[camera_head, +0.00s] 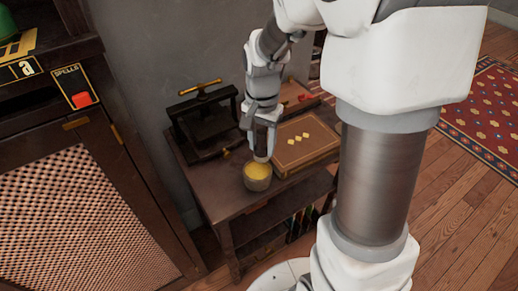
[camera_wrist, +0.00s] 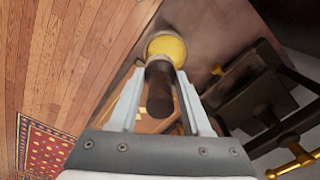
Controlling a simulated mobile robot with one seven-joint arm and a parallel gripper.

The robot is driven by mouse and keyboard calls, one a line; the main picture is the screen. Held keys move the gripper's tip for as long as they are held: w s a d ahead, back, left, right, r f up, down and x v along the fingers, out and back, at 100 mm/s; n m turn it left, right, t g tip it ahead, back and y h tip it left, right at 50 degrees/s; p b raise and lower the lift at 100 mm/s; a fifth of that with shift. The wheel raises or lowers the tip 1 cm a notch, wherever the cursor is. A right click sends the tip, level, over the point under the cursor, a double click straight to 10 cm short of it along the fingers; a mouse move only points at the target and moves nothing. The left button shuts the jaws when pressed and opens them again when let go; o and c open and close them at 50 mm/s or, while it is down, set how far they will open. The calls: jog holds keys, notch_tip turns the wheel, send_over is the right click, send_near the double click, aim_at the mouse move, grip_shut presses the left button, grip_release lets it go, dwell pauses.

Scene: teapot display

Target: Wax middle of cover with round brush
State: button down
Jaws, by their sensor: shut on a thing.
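My gripper (camera_head: 262,122) is shut on the round brush (camera_head: 262,153), a dark cylinder that points down. In the wrist view the brush (camera_wrist: 160,90) sits between the two fingers, its far end at the near edge of the wax pot. The pot (camera_head: 257,183) is a small round tub of yellow wax (camera_head: 257,170) at the front of the small table; the wax also shows in the wrist view (camera_wrist: 168,46). The brush tip is over or in the pot; contact is unclear. The brown cover (camera_head: 310,152) lies flat right of the pot, with small yellow patches on it.
A dark press with a brass handle (camera_head: 201,89) stands behind on the left of the table (camera_head: 221,198). A red item (camera_head: 304,97) lies at the back right. A cabinet with a lattice door (camera_head: 80,210) is on the left. A patterned rug (camera_head: 485,110) lies right.

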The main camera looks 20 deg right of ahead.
aim_at(257, 158)
jog(key=shift+f, duration=0.15)
jog(key=shift+w+a+f+b, duration=0.1)
jog(key=shift+a+f+b, duration=0.05)
jog(key=shift+f+b, duration=0.65)
jog(key=shift+w+a+f+b, duration=0.15)
jog(key=shift+f+b, duration=0.3)
jog(key=shift+f, duration=0.5)
jog(key=shift+w+a+f+b, duration=0.1)
jog(key=shift+a+f+b, duration=0.1)
jog(key=shift+f+b, duration=0.6)
jog(key=shift+s+f, duration=0.1)
jog(key=shift+f, duration=0.6)
notch_tip(257, 158, up, 7)
jog(key=p, duration=0.6)
jog(key=shift+r, duration=0.1)
dwell(0.7)
